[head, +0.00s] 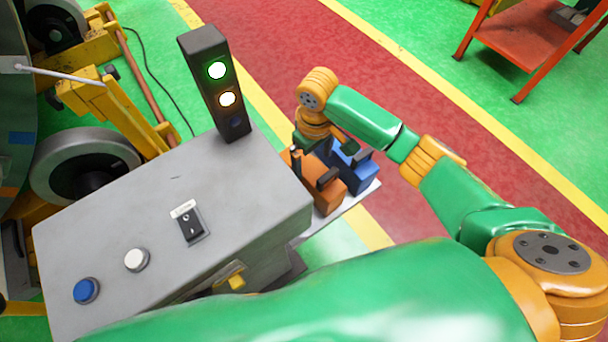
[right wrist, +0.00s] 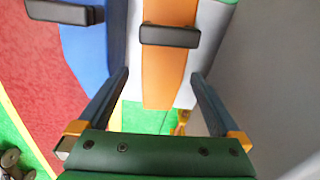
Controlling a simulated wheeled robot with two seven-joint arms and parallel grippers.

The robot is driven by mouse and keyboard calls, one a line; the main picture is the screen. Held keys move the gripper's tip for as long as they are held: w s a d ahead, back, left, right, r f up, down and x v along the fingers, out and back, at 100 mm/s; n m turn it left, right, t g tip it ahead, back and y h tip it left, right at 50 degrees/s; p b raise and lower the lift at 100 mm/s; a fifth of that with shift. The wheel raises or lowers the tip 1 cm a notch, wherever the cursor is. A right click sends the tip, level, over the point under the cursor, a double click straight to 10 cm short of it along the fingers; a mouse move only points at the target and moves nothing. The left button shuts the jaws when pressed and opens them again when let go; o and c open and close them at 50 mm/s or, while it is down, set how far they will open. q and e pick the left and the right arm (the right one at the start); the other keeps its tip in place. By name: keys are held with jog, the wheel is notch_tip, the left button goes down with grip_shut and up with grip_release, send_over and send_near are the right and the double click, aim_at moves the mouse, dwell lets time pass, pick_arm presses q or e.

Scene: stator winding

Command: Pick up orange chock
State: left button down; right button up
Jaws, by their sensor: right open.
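The orange chock (head: 325,197) sits on a light shelf beside the grey control box in the head view. In the right wrist view the orange chock (right wrist: 165,80) is an upright strip in the middle with a black handle (right wrist: 170,36) across it. My right gripper (head: 314,153) is above the chocks in the head view. In the right wrist view its open fingers (right wrist: 161,74) point towards the chock, one to each side of its strip, with nothing held. I cannot tell how far the fingertips are from it. My left gripper is not in view.
A blue chock (head: 361,177) with a black handle stands close beside the orange one. The shelf (head: 358,197) is narrow. The grey control box (head: 150,200) and its dark light post (head: 205,75) stand to the left. Red and green floor lies beyond.

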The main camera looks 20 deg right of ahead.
jog(key=f, duration=0.7)
jog(key=shift+s+a+f+b, duration=0.15)
jog(key=shift+s+f+b, duration=0.1)
jog(key=shift+b, duration=0.15)
jog(key=shift+w+r, duration=0.1)
jog(key=c, duration=1.5)
